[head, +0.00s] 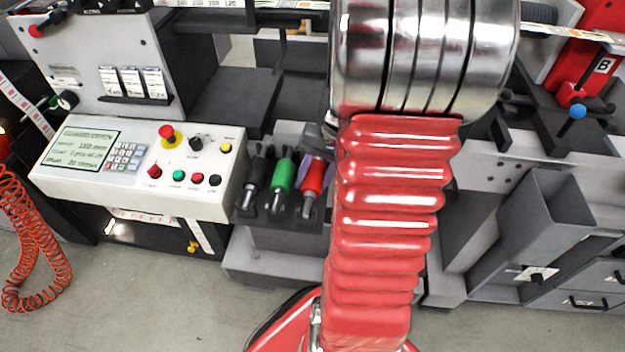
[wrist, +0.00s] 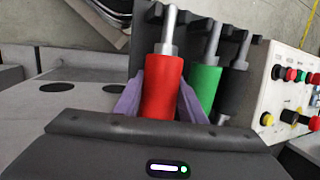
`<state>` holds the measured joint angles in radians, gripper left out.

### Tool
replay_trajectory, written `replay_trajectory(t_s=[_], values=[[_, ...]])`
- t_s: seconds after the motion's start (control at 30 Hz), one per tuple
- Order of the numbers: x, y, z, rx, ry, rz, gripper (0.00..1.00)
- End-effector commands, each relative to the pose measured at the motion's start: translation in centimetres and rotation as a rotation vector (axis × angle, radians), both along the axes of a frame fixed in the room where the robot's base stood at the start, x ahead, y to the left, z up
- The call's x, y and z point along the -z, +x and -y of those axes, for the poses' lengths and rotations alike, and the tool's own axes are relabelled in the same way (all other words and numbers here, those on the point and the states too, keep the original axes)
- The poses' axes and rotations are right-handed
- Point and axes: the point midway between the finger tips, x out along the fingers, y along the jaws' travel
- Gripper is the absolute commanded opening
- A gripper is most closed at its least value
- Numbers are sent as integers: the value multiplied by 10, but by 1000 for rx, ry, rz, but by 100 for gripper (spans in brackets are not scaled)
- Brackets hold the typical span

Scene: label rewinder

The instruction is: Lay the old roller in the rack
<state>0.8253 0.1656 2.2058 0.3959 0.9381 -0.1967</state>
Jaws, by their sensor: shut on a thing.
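My gripper's purple fingers (wrist: 160,82) stand on both sides of a red roller (wrist: 162,92) and are shut on it. The red roller has a metal shaft and also shows in the head view (head: 314,176), partly hidden by my arm. It lies tilted at the right end of the dark rack (head: 272,214), in line with the other rollers. Its shaft end is at the rack's notched edge (wrist: 258,42); I cannot tell whether it bears on the slot. A green roller (head: 282,172) and a black roller (head: 253,174) lie beside it in the rack.
The control panel (head: 140,165) with a red stop button stands just left of the rack. A grey bin (head: 540,225) is on the right. A red coiled hose (head: 30,240) hangs at far left. A grey surface with dark holes (wrist: 60,110) lies left of the roller in the wrist view.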

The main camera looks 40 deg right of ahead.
Motion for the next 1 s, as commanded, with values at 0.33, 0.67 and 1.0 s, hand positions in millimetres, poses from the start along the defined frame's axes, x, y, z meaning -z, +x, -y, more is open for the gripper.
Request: replay_trajectory(t_s=[0.33,0.67,1.0], values=[[5,0,2,-2,-8,1,0],[6,-1,2,-2,-6,-1,49],[-7,-1,3,0,-6,-1,59]])
